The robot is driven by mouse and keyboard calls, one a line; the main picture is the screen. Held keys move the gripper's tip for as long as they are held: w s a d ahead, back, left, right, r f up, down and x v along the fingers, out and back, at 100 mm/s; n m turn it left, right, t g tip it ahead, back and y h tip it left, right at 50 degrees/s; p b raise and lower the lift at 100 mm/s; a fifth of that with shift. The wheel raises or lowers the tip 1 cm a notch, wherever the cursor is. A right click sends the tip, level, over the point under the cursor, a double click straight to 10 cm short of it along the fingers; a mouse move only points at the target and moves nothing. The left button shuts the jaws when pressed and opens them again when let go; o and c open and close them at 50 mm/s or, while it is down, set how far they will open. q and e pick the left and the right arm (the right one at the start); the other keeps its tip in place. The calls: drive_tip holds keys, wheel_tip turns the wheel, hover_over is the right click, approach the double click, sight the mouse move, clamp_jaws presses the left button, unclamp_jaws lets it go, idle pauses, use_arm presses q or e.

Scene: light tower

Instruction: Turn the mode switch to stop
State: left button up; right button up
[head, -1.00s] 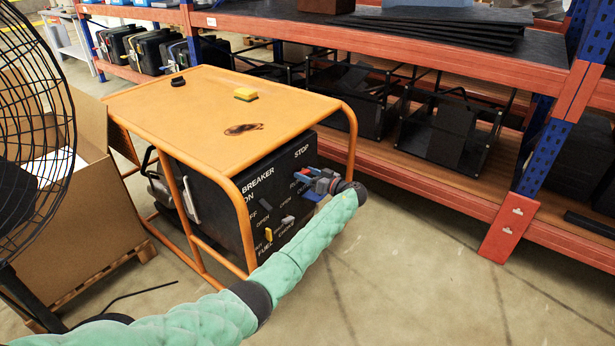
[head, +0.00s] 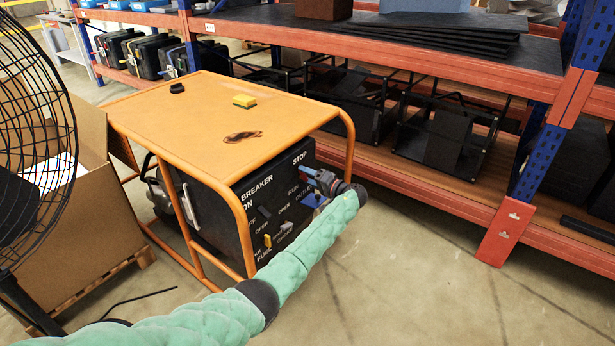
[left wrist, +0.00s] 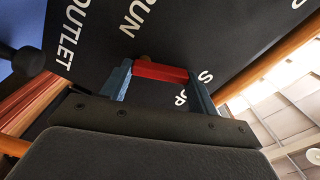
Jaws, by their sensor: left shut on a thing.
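The generator's black control panel (head: 250,216) has white labels, among them STOP, RUN, BREAKER and FUEL. My left gripper (head: 311,174) is at the panel's upper right, just below STOP and beside RUN. In the left wrist view, its two blue fingers (left wrist: 158,78) are shut on a red bar-shaped handle (left wrist: 160,71), which I take as the mode switch. The handle lies between the RUN and STOP labels. The right finger covers part of STOP. In the head view, the gripper hides the handle. My right gripper is not in view.
An orange frame (head: 245,230) surrounds the panel, with a post left of the switches. A yellow sponge (head: 244,101) lies on its top. A blue outlet (head: 313,199) sits just below my gripper. A shelf rack (head: 470,190) stands behind. The floor at right is clear.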

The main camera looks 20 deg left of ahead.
use_arm(q)
drive_tip(key=shift+w+d+m+p, duration=0.2)
drive_tip(key=shift+m+p, duration=0.2)
drive_tip(key=shift+m, duration=0.75)
drive_tip(key=shift+w+d+m+p, duration=0.15)
drive_tip(key=shift+m+p, duration=0.25)
drive_tip(key=shift+m, duration=0.75)
drive_tip(key=shift+w+a, duration=0.1)
drive_tip(key=o, duration=1)
drive_tip(key=v, duration=0.8)
